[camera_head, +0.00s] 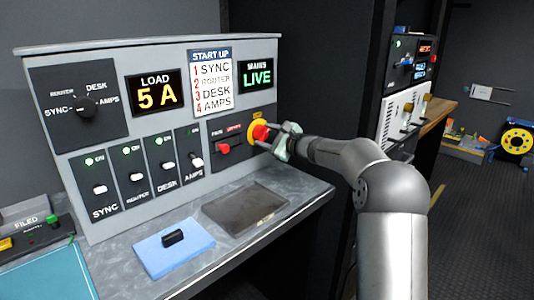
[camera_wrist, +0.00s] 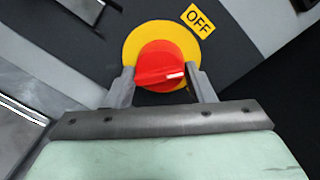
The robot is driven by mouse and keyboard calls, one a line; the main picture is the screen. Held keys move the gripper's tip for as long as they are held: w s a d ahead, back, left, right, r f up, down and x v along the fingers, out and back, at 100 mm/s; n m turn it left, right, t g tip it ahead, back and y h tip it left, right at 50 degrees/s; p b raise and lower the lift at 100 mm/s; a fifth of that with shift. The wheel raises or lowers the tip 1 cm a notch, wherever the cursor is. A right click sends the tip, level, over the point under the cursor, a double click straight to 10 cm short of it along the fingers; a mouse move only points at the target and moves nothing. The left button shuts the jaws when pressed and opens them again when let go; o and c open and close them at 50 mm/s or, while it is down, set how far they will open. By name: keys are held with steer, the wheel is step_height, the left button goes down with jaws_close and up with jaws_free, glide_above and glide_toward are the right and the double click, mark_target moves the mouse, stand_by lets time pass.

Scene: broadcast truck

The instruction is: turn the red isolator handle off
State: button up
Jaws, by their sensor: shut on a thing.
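The red isolator handle (camera_wrist: 158,66) sits on a round yellow plate (camera_wrist: 133,42) at the right end of the grey panel. A yellow label (camera_wrist: 197,20) reading OFF is at the plate's upper right in the wrist view. The handle's white pointer mark points right in that view, below the OFF label. My gripper (camera_wrist: 160,82) is shut on the red handle, one finger on each side. In the head view, the handle (camera_head: 261,133) shows just left of my gripper (camera_head: 268,137), whose fingers partly cover the yellow plate.
A smaller red knob (camera_head: 223,149) is left of the isolator. The panel (camera_head: 130,55) carries several lit breaker switches, a rotary selector (camera_head: 84,105), a LOAD 5 A display (camera_head: 156,92) and a LIVE display (camera_head: 257,76). A blue pad (camera_head: 165,258) and dark tray (camera_head: 245,208) lie on the counter.

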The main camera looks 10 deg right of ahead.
steer(key=shift+d+r+n+h+b, duration=0.1)
steer(key=shift+r+n+h+b, duration=0.05)
steer(key=shift+n+b, duration=1.8)
steer(key=shift+r+n+h+b, duration=0.15)
steer(key=shift+n+b, duration=1.1)
steer(key=shift+b, duration=1.4)
steer(key=shift+r, duration=0.1)
steer(key=o, duration=0.9)
steer(key=shift+o, duration=0.2)
steer(key=shift+s, duration=0.1)
